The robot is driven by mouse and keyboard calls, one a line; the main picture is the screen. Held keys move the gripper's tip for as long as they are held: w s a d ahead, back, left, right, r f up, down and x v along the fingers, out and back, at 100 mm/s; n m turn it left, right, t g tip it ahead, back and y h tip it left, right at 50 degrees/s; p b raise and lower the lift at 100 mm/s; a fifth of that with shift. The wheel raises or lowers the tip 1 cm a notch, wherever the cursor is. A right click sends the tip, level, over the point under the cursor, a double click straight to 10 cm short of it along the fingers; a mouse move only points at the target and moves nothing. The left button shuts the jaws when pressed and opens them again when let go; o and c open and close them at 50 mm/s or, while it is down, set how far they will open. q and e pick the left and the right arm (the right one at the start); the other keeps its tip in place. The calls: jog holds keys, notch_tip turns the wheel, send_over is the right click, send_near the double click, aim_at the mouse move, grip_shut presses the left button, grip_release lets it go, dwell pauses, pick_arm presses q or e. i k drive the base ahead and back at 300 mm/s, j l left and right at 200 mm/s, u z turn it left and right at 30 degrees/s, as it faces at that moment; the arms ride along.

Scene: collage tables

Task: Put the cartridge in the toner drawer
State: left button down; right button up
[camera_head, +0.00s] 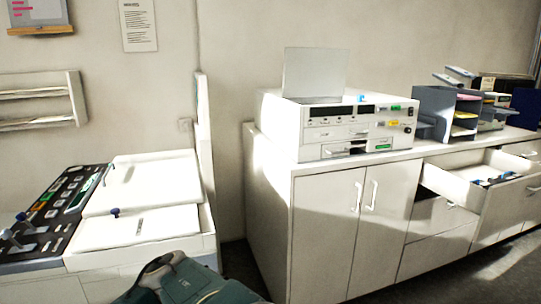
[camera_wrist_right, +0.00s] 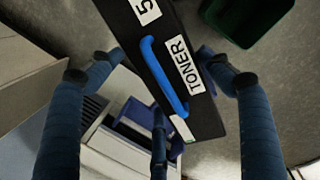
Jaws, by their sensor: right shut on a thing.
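A black cartridge (camera_wrist_right: 205,112) with a white TONER label and a blue bar handle (camera_wrist_right: 165,75) fills the middle of the right wrist view. My right gripper (camera_wrist_right: 160,62) has its blue fingers on both sides of the cartridge and is shut on it. The cartridge runs diagonally across the view and hides part of what lies below. In the head view, neither the cartridge nor either gripper can be made out. No drawer there is clearly marked for toner. A white machine (camera_head: 300,124) with a small dark slot stands on the cabinet.
A white copier (camera_head: 150,183) with a dark control panel stands at the left. The white cabinet (camera_head: 325,230) has an open drawer (camera_head: 455,182) at the right with blue items inside. Grey paper trays (camera_head: 436,102) stand on top. A dark green bin (camera_wrist_right: 250,20) shows in the wrist view.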

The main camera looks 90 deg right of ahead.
aim_at(470, 178)
jog(key=z, duration=1.15)
jog(key=l+z, duration=0.4)
jog(key=i+l+z, duration=0.1)
jog(key=l+z, duration=0.25)
jog(key=i+l+z, duration=0.15)
jog(key=l+z, duration=0.25)
jog(key=i+l+z, duration=0.15)
jog(key=l+z, duration=0.25)
jog(key=i+l+z, duration=0.15)
jog(key=z, duration=0.2)
jog(key=i, duration=0.05)
